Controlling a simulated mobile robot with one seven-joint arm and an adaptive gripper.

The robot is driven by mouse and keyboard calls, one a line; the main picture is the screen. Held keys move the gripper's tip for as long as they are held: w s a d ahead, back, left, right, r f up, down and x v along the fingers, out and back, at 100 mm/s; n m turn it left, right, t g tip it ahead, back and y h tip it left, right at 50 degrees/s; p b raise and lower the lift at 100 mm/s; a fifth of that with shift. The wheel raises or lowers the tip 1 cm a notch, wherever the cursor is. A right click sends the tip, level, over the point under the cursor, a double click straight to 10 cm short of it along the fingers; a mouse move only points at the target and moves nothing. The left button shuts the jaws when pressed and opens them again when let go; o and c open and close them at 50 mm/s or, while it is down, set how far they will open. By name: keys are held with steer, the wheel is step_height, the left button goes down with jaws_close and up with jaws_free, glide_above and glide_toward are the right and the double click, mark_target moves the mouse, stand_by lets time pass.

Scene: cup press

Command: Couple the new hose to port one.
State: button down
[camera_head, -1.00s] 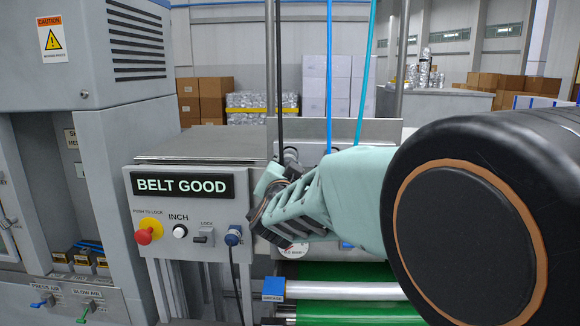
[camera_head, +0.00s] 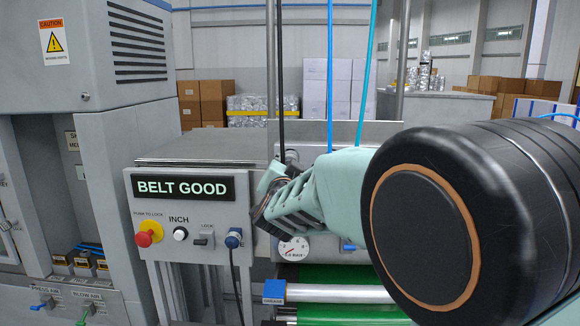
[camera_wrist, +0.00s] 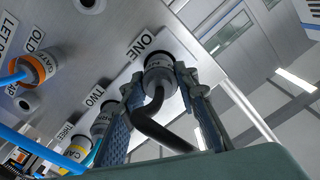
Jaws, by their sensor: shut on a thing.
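In the wrist view my gripper (camera_wrist: 163,92) has one finger on each side of a grey coupling (camera_wrist: 158,72) and is shut on it. A black hose (camera_wrist: 153,124) bends out of this coupling. The coupling is at the panel beside the label ONE (camera_wrist: 141,44); I cannot tell whether it is fully seated on port one. No tag shows whether this is the new hose. In the head view my gripper (camera_head: 266,192) is at the front of the grey box above the green belt, and its fingers hide the coupling.
An orange-banded coupling (camera_wrist: 37,68) with a blue hose is by OLD. In the head view, a gauge (camera_head: 293,249) is just below my gripper; the BELT GOOD panel (camera_head: 180,188) stands left.

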steer(key=shift+w, duration=0.25)
steer(key=c, duration=1.4)
jaws_free()
steer(key=shift+c, duration=0.2)
steer(key=s, duration=0.7)
steer(key=shift+s, duration=0.25)
steer(key=shift+a, duration=0.1)
